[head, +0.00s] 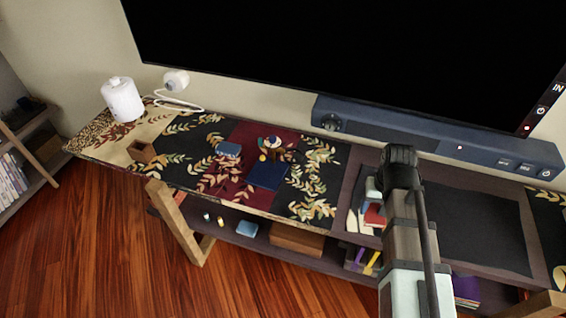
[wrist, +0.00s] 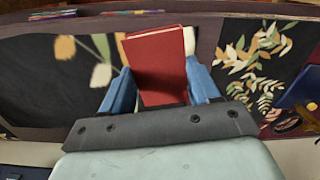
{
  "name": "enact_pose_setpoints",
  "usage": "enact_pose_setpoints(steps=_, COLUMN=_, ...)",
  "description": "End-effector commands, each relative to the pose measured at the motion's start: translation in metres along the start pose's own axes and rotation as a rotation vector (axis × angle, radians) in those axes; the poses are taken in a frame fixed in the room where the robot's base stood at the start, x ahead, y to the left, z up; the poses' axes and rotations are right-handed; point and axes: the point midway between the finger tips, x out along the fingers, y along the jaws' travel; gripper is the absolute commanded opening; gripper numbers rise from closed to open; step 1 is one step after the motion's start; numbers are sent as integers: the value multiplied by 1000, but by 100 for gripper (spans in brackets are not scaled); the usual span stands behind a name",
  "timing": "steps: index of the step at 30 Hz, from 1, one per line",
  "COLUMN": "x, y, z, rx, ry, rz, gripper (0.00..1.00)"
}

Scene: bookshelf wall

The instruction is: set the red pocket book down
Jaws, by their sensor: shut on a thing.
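The red pocket book (wrist: 158,66) is between the two blue fingers of my gripper (wrist: 160,78) in the wrist view. The gripper is shut on it. In the head view the book (head: 375,214) shows as a small red patch below my gripper (head: 373,197), partly hidden by the arm. It is over the right part of the long shelf top (head: 347,185). I cannot tell whether the book touches the surface.
A dark blue book (head: 268,174), a small blue box (head: 228,149), a wooden box (head: 142,151) and a white canister (head: 122,99) stand on the left part. A soundbar (head: 400,135) runs along the back under a large screen (head: 350,50). The dark panel right of my arm is clear.

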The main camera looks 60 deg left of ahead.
Motion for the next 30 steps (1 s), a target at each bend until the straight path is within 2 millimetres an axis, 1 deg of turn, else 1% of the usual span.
enact_pose_setpoints(steps=1, x=2, y=-16, z=0, rx=-27, ry=-1, rz=0, gripper=30)
enact_pose_setpoints(steps=3, x=5, y=-37, z=1, rx=-60, ry=-1, rz=0, gripper=30)
enact_pose_setpoints(steps=11, x=18, y=-112, z=8, rx=-184, ry=0, rz=0, gripper=30)
enact_pose_setpoints(steps=18, x=30, y=-180, z=21, rx=-306, ry=0, rz=0, gripper=30)
enact_pose_setpoints(steps=21, x=36, y=-204, z=27, rx=-353, ry=0, rz=0, gripper=30)
enact_pose_setpoints(steps=27, x=47, y=-242, z=35, rx=-435, ry=-1, rz=0, gripper=30)
enact_pose_setpoints(steps=28, x=50, y=-247, z=34, rx=-451, ry=-1, rz=0, gripper=30)
enact_pose_setpoints(steps=30, x=57, y=-250, z=18, rx=-492, ry=0, rz=0, gripper=30)
